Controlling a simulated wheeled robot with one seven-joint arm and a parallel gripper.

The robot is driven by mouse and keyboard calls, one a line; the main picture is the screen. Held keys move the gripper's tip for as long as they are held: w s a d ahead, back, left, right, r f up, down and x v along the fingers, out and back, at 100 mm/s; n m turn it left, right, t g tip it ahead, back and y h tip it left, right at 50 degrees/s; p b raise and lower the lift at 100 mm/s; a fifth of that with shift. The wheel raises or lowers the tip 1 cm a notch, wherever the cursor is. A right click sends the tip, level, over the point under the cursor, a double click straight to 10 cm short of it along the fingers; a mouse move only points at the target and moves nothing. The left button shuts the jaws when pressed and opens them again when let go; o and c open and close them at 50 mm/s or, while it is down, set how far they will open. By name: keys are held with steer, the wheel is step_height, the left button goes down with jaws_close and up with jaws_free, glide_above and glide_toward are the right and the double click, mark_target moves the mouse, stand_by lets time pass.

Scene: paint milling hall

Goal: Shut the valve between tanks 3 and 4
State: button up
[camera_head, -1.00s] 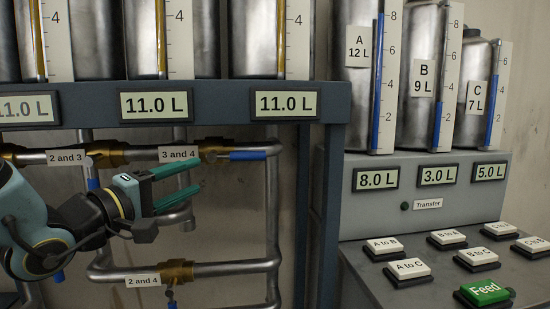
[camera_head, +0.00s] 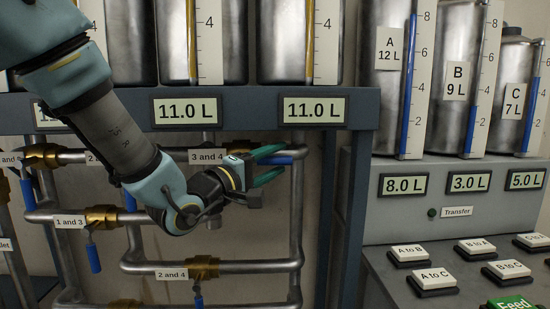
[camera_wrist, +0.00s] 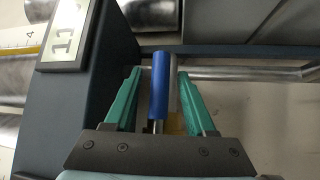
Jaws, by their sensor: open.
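The valve labelled "3 and 4" (camera_head: 207,156) sits on the upper pipe below the tank shelf. Its blue handle (camera_head: 278,161) lies level, along the pipe, pointing right. My gripper (camera_head: 275,166) is at the handle, its green fingers open. In the wrist view the blue handle (camera_wrist: 159,86) lies between the two spread fingers (camera_wrist: 158,98), with a visible gap on each side. The grey pipe runs alongside it. The brass valve body is mostly hidden behind my gripper and wrist.
Valve "1 and 3" (camera_head: 101,218) and valve "2 and 4" (camera_head: 202,268) have handles hanging down. A dark frame post (camera_head: 354,215) stands right of the pipes. Further right is a console (camera_head: 400,222) with push buttons. Tank displays (camera_head: 187,111) read 11.0 L.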

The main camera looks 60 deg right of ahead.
jaws_close()
stand_by(0.5)
stand_by(1.0)
